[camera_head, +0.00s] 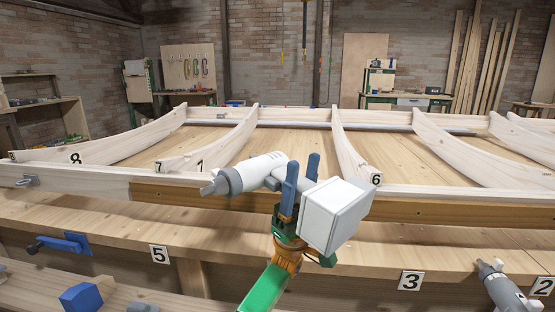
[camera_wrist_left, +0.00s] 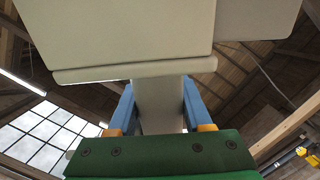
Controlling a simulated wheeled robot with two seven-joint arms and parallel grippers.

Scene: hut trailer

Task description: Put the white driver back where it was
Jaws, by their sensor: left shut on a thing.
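The white driver (camera_head: 250,173) is held in the air over the front bench, its grey nose pointing left and its boxy white battery base (camera_head: 336,212) to the right. My left gripper (camera_head: 301,178) is shut on its handle, with one blue finger on each side. In the left wrist view the battery base (camera_wrist_left: 125,35) fills the top, and the pale handle (camera_wrist_left: 160,105) runs between the blue fingers of the left gripper (camera_wrist_left: 158,98). My right gripper is not in view.
The wooden bench (camera_head: 120,222) carries labels 5 (camera_head: 159,255), 3 (camera_head: 410,281) and 2 (camera_head: 543,287). A blue clamp (camera_head: 65,244) and a blue block (camera_head: 82,297) are at left. Curved ribs (camera_head: 349,150) rise behind.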

